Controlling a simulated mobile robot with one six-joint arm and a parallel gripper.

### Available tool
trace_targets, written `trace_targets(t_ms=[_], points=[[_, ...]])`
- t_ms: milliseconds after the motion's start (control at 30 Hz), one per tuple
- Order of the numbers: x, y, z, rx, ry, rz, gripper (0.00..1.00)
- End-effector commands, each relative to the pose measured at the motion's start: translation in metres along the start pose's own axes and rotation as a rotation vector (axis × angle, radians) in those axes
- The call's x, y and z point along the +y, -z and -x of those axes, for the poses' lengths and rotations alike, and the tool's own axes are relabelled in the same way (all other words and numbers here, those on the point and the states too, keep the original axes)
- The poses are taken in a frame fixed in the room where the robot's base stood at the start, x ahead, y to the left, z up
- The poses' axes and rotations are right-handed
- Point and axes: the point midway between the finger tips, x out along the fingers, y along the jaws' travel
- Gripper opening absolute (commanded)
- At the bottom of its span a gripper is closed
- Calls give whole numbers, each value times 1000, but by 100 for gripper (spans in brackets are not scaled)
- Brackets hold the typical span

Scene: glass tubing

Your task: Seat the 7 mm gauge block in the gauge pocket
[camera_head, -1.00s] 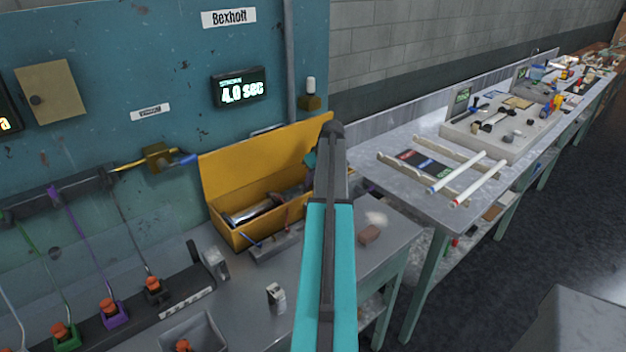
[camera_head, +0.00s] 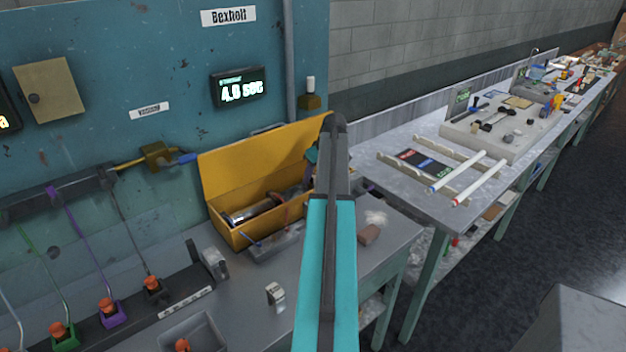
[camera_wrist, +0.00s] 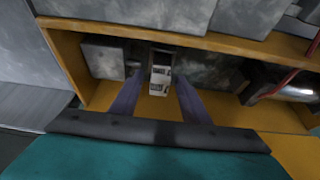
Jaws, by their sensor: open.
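My gripper (camera_wrist: 160,97) shows in the wrist view with its two dark fingers apart. It reaches over the yellow toolbox (camera_wrist: 75,60). A small metal block with pale marked faces (camera_wrist: 160,75) stands in the toolbox between the fingers, with gaps on both sides. It may be the 7 mm gauge block, but its size marking is not readable. In the head view my arm hides the gripper and that part of the open toolbox (camera_head: 215,175). I cannot make out the gauge pocket with certainty.
A plain grey block (camera_wrist: 102,62) and a shiny cylinder with a red strip (camera_wrist: 285,88) lie in the toolbox on either side of my gripper. A small metal piece (camera_head: 275,294) and a brown block (camera_head: 369,234) rest on the bench. Orange-topped fixtures (camera_head: 108,306) stand left.

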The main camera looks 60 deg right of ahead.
Motion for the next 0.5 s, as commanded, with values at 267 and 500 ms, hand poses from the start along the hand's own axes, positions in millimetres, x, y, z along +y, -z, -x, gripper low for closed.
trace_targets(t_ms=[267, 500], points=[[0, -1, 35, 2, -2, -1, 42], [0, -1, 65, 1, -1, -1, 42]])
